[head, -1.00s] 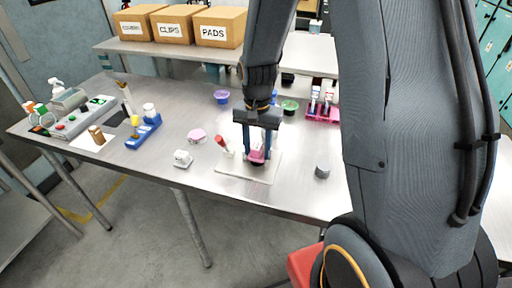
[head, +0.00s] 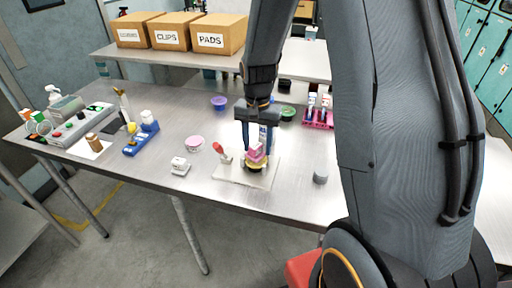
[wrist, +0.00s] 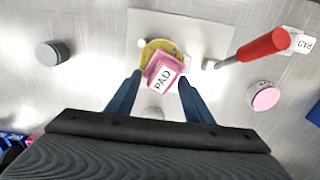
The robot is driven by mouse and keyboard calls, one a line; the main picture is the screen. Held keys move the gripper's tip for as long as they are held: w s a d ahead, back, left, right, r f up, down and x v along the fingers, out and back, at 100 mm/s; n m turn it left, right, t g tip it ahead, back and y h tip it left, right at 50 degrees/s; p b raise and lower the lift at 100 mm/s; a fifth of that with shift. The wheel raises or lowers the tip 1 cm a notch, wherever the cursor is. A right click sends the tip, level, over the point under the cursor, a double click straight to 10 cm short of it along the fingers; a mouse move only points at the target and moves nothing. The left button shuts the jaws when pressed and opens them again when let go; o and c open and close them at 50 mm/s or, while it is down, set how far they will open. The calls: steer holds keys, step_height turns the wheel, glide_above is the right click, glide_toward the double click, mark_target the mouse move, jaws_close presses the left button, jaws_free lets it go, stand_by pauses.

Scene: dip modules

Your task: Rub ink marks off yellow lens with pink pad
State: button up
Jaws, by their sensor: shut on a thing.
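My gripper (wrist: 160,76) is shut on the pink pad (wrist: 162,73), a small block with a white label reading PAD. The pad also shows in the head view (head: 257,149), between the fingers. The yellow lens (wrist: 149,48) is a round disc on the pale board (wrist: 205,30). The pad sits over part of the lens, so that part is hidden; I cannot tell whether they touch. The lens shows below the pad in the head view (head: 256,166). Ink marks on the lens cannot be made out clearly.
A red-handled clamp (wrist: 262,46) stands at the board's edge. A blue holder (head: 142,138) is farther left; purple (head: 218,102) and green (head: 288,113) bowls are behind.

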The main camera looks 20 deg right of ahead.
mark_target(255, 149)
steer(key=shift+s+d, duration=0.1)
steer(key=shift+s, duration=0.05)
steer(key=shift+s+a+p, duration=0.35)
steer(key=shift+s+p, duration=0.1)
steer(key=shift+s, duration=0.1)
steer(key=shift+s+a+p, duration=0.3)
steer(key=shift+s+a, duration=0.65)
steer(key=shift+s, duration=0.1)
steer(key=shift+s+f+p, duration=0.1)
steer(key=shift+p, duration=0.2)
steer(key=shift+d, duration=0.1)
steer(key=shift+f, duration=0.1)
steer(key=shift+w+d, duration=0.5)
steer(key=shift+w+d+r, duration=0.15)
steer(key=shift+w+d, duration=0.2)
steer(key=shift+w, duration=0.25)
steer(key=shift+w+d+r, duration=0.1)
steer(key=shift+w+d, duration=0.25)
steer(key=shift+w, duration=0.2)
